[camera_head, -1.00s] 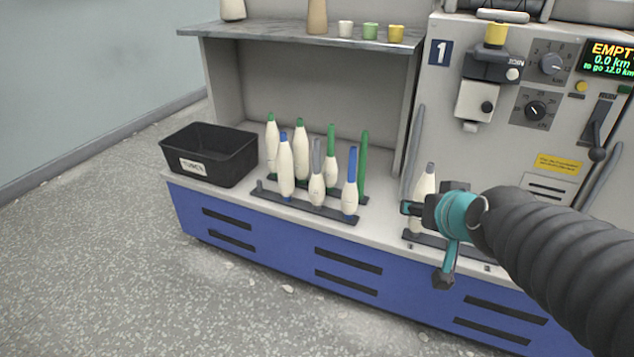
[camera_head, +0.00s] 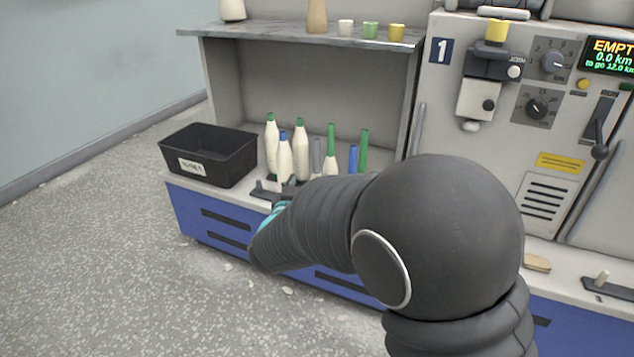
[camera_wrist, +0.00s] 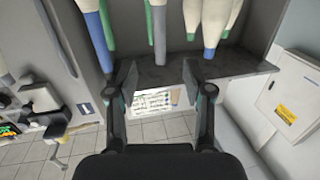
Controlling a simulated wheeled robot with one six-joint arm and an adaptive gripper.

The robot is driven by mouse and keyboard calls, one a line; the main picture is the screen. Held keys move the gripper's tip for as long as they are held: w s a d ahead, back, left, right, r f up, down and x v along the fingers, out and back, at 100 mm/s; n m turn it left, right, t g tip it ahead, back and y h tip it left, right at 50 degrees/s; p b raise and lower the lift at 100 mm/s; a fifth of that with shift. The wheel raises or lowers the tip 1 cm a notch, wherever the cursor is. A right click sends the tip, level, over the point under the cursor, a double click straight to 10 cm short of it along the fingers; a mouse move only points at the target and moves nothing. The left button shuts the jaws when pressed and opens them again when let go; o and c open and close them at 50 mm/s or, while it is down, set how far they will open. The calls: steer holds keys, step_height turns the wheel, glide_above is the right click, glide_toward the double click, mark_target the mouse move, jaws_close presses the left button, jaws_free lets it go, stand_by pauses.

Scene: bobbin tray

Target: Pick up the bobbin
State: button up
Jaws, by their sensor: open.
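Several bobbins stand upright on racks on the counter, with white thread on blue, green or grey tubes. In the head view a blue-topped one (camera_head: 285,158) and a grey-topped one (camera_head: 317,156) stand in front. A blue top (camera_head: 352,158) shows further right. My arm hides their lower parts. My gripper (camera_head: 284,190) is partly hidden at the front rack's left end. In the wrist view, my gripper (camera_wrist: 158,78) is open and empty. There, the picture is inverted, and a grey-tipped bobbin (camera_wrist: 158,34) lines up between the fingers; I cannot tell how far off it is.
A black labelled bin (camera_head: 210,155) stands left of the bobbins. A shelf (camera_head: 300,33) with small cups overhangs them. The machine panel (camera_head: 450,110) rises at the right.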

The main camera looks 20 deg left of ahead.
mark_target(316, 160)
steer(key=w, duration=0.4)
steer(key=w+a, duration=0.1)
steer(key=w, duration=0.8)
steer(key=shift+w+a+f+b, duration=0.2)
steer(key=shift+a+f+b, duration=0.1)
steer(key=shift+b, duration=0.1)
jaws_close()
